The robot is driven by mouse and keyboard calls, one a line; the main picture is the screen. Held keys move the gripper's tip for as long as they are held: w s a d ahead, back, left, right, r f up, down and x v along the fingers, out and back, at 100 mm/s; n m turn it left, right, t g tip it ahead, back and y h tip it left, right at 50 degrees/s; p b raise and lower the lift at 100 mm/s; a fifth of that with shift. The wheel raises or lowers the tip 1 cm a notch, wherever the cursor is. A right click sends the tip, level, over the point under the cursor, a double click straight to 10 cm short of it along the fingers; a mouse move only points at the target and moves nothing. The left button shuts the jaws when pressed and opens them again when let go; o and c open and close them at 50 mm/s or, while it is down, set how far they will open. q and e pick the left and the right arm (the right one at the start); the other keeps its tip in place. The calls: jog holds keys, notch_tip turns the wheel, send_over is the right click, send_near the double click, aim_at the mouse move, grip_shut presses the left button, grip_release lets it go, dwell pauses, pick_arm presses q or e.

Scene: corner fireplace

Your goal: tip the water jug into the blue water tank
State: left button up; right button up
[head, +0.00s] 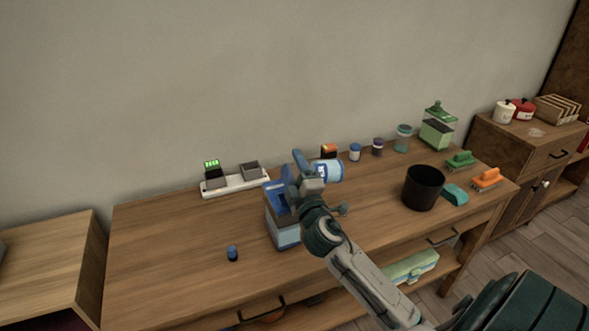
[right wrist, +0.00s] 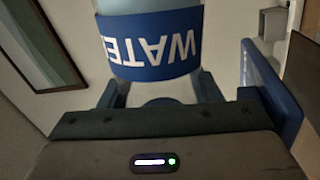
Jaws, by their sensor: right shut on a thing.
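The water jug (head: 330,170) is pale with a blue band and lies tilted on its side above the table. My right gripper (head: 310,178) is shut on it. In the right wrist view the jug (right wrist: 150,45) shows its "WATER" label upside down between my fingers (right wrist: 160,95). The blue water tank (head: 282,230) stands on the table just left of and below my gripper, partly hidden by my arm. A blue panel (right wrist: 270,88), perhaps the tank's lid, stands at the right in the wrist view. The jug's mouth is hidden. My left gripper is out of view.
A white charger strip (head: 235,187) stands behind the tank, and a small blue-black thing (head: 232,253) at its front left. A black bin (head: 423,188), brushes (head: 486,178) and several small jars are to the right. The table's left part is clear.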

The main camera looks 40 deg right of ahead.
jog(key=shift+f+n+y+b, duration=0.15)
jog(key=shift+f+n+y, duration=0.2)
jog(key=shift+n, duration=0.4)
jog(key=shift+f+n+y+b, duration=0.15)
jog(key=shift+f+n+y, duration=0.2)
jog(key=shift+n, duration=0.4)
dwell(1.4)
